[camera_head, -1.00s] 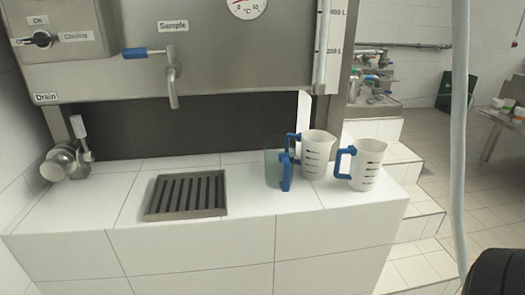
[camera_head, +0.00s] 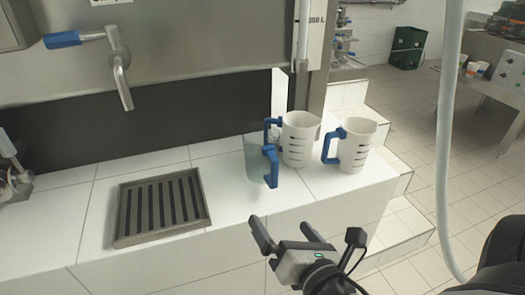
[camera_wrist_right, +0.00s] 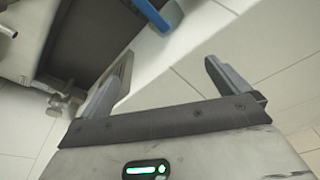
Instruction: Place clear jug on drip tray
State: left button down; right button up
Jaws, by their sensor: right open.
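The clear jug (camera_head: 256,166) stands on the white tiled counter in the head view, see-through with a blue handle facing front right. The drip tray (camera_head: 206,216) is a dark slotted grate in a metal frame, to the left of the jug, with nothing on it. My right gripper (camera_head: 284,224) is open and empty in front of the counter, below and apart from the jug. In the right wrist view its two fingers (camera_wrist_right: 160,85) are spread with nothing between them, and a blue handle (camera_wrist_right: 158,14) shows beyond them at the top. My left gripper is not in view.
Two white jugs with blue handles, one (camera_head: 298,140) just behind the clear jug and one (camera_head: 357,146) farther right, stand close by. A metal tap (camera_head: 121,75) hangs above the counter. A pale hose (camera_head: 447,150) hangs at the right. The counter between tray and jug is clear.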

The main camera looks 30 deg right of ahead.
notch_tip(320, 180, up, 6)
jog(key=d+n+t+h, duration=0.1)
jog(key=d+n+t, duration=0.1)
jog(key=n, duration=0.5)
jog(key=b, duration=0.3)
send_near(268, 149)
jog(key=shift+w+a+f+n, duration=0.1)
jog(key=shift+w+f+n, duration=0.2)
jog(key=shift+f, duration=0.3)
jog(key=shift+h, duration=0.3)
jog(key=x, duration=0.4)
jog(key=shift+w+r+p, duration=0.15)
jog(key=shift+r+p, duration=0.05)
jog(key=shift+p, duration=0.15)
jog(key=shift+w, duration=0.4)
jog(key=shift+w+d, duration=0.3)
jog(key=shift+w, duration=0.15)
jog(key=p+x, duration=0.1)
jog(key=x, duration=0.2)
jog(key=shift+w+d+r, duration=0.1)
jog(key=shift+w+d, duration=0.1)
jog(key=shift+w, duration=0.55)
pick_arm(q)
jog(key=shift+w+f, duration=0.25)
